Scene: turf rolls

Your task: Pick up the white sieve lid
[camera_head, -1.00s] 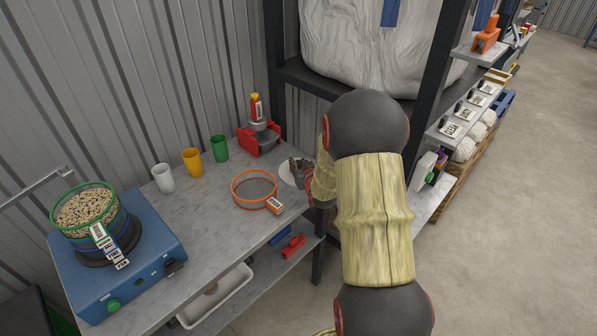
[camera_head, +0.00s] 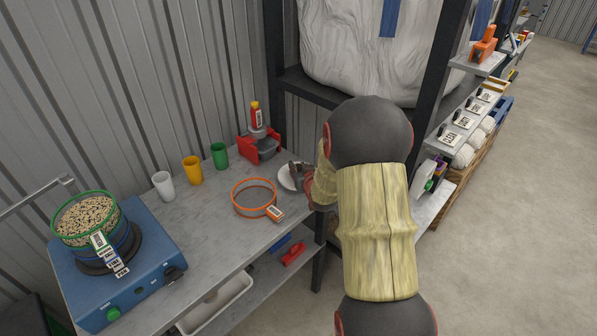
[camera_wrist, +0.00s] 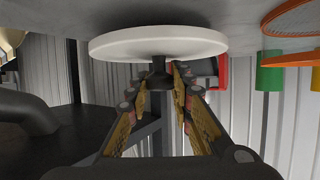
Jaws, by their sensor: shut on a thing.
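The white sieve lid (camera_wrist: 150,45) is a flat white disc with a dark knob (camera_wrist: 159,74) in the wrist view. My gripper (camera_wrist: 160,82) has its fingers on both sides of the knob and is shut on it. In the head view the lid (camera_head: 287,179) is at the right end of the grey bench, partly hidden by my gripper (camera_head: 297,172). From these views I cannot tell clearly whether the lid touches the bench top.
An orange sieve (camera_head: 254,198) lies left of the lid. A red device (camera_head: 259,147) stands behind, with green (camera_head: 220,155), yellow (camera_head: 192,169) and white (camera_head: 164,185) cups. A blue sieve shaker (camera_head: 118,262) holds a grain-filled green sieve (camera_head: 84,217). A dark rack post (camera_head: 436,75) is close right.

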